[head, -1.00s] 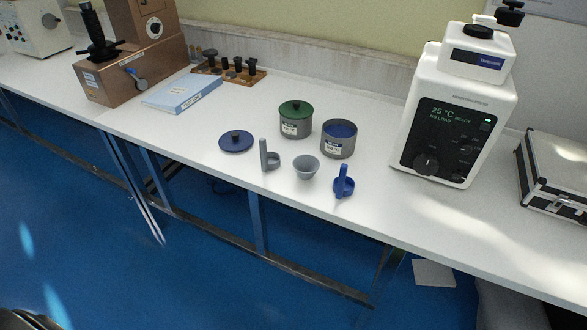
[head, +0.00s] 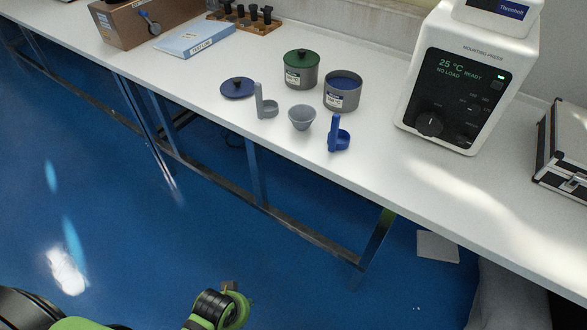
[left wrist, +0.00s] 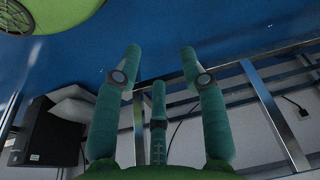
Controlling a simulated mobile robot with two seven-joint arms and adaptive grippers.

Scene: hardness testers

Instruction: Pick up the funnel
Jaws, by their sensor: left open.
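The funnel (head: 302,117) is a small grey cone-shaped cup on the white bench near its front edge. It stands between a grey scoop (head: 266,104) on its left and a blue scoop (head: 338,136) on its right. In the head view only parts of my green and black arm show at the bottom, well below and in front of the bench. In the left wrist view my left gripper (left wrist: 165,65) is open and empty, with its green fingers apart, and the funnel is not in that view. My right gripper is in neither view.
Behind the funnel stand a green-lidded pot (head: 301,72) and an open pot (head: 342,92); a blue lid (head: 237,88) lies to the left. The white mounting press (head: 467,85) stands at the right, a case (head: 566,160) beyond it. Metal table legs (head: 256,175) stand below.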

